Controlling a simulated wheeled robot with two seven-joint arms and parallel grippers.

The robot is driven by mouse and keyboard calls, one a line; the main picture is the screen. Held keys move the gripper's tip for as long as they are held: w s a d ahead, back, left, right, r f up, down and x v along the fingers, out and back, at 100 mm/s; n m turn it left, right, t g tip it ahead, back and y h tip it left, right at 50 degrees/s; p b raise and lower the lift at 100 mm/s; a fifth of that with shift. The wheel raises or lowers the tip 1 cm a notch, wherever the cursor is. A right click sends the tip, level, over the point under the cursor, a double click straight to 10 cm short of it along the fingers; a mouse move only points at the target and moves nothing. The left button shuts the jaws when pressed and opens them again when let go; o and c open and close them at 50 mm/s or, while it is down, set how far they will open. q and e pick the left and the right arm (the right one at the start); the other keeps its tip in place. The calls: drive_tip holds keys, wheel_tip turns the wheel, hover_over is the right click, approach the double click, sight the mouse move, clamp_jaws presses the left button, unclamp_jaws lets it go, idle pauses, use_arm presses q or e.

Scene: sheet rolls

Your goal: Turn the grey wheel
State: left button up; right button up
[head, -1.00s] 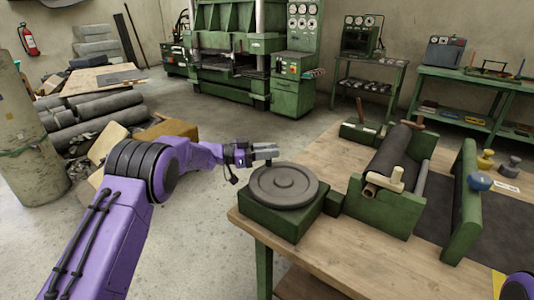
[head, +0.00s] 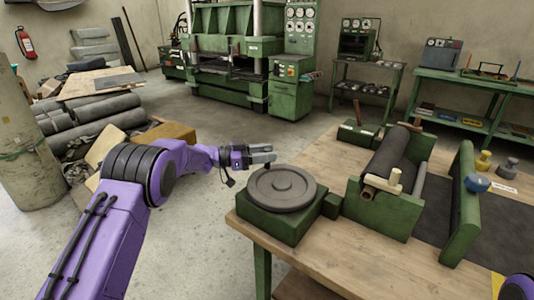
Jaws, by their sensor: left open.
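The grey wheel (head: 282,188) lies flat on top of a green box-shaped base (head: 283,222) at the near left corner of the wooden table. My left gripper (head: 268,153) is open and empty. It hangs just beyond the wheel's far left rim, its fingers pointing right, and looks apart from the wheel. My right gripper is out of the picture; only a bit of purple arm shows at the bottom right corner.
On the wooden table (head: 320,245), a green roller stand (head: 378,210) with a dark roll (head: 390,160) stands right of the wheel. A green upright plate (head: 463,205) and several coloured knobs are farther right. Rolls and boxes lie on the floor at left.

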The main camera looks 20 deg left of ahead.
use_arm(q)
drive_tip(key=b+v, duration=0.1)
drive_tip(key=v, duration=0.8)
drive_tip(key=shift+s+a+b, duration=0.25)
drive_tip(key=shift+a+b, duration=0.1)
drive_tip(key=shift+b, duration=0.05)
